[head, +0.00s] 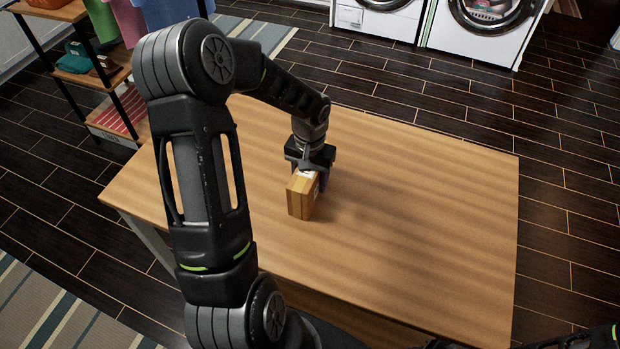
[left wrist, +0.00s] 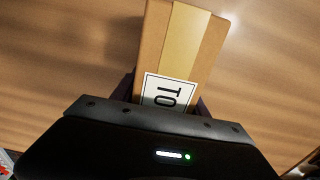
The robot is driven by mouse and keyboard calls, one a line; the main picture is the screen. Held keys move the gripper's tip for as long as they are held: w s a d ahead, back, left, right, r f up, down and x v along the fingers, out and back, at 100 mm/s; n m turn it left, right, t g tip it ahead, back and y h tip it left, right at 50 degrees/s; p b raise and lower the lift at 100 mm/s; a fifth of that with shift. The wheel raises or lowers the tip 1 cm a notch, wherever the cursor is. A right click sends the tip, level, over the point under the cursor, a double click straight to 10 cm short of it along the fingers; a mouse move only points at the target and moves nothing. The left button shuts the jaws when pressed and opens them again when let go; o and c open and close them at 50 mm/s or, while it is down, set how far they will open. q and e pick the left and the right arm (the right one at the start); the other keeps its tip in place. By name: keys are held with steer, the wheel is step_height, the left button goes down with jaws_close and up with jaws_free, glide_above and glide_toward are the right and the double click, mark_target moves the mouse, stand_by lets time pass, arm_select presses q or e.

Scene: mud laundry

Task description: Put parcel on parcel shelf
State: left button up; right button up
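The parcel (head: 301,195) is a small brown cardboard box with a paler tape strip and a white label. It stands upright at the middle of the wooden table; I cannot tell whether its bottom touches the top. My left gripper (head: 313,172) reaches down over it from behind, fingers on either side. In the left wrist view the parcel (left wrist: 180,45) sits between the dark fingers (left wrist: 166,98), which look closed against its sides. My right gripper is not in view. No shelf is clearly identifiable as the parcel shelf.
The wooden table (head: 430,200) is otherwise bare. An open shelf unit (head: 112,75) with a teal item (head: 75,62) and hanging cloths stands at the back left. White washing machines (head: 480,30) stand at the back. Dark floor lies clear to the right.

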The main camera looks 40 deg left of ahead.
arm_select(q)
steer(key=o, duration=0.4)
steer(key=shift+r, duration=0.1)
step_height(320, 180, up, 12)
steer(key=shift+r+b, duration=0.1)
steer(key=shift+b, duration=0.25)
steer(key=shift+o, duration=0.2)
stand_by(0.4)
